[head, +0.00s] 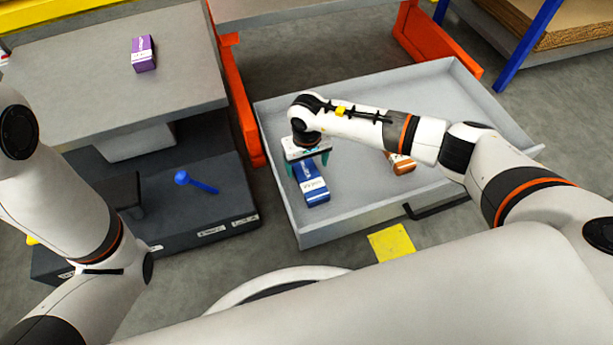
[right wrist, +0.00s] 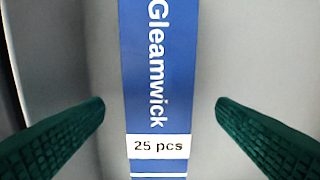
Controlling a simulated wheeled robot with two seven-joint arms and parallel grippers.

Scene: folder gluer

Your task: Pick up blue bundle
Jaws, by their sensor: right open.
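The blue bundle (head: 313,188) lies in the grey tray (head: 405,205), near its left front corner. It has a white band and, in the right wrist view, the blue bundle (right wrist: 157,70) shows the words "Gleamwick" and "25 pcs". My right gripper (head: 309,167) is over the far end of the bundle, pointing down. In the right wrist view, the green fingers of my right gripper (right wrist: 160,108) stand apart on either side of the bundle, with a gap on each side. My left arm shows at the left, but its gripper does not.
An orange-brown bundle (head: 402,165) lies in the tray, partly hidden by my right arm. A purple bundle (head: 143,53) lies on the grey table (head: 70,95). A blue-knobbed lever (head: 197,184) is on the dark base. Orange posts (head: 240,110) stand beside the tray.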

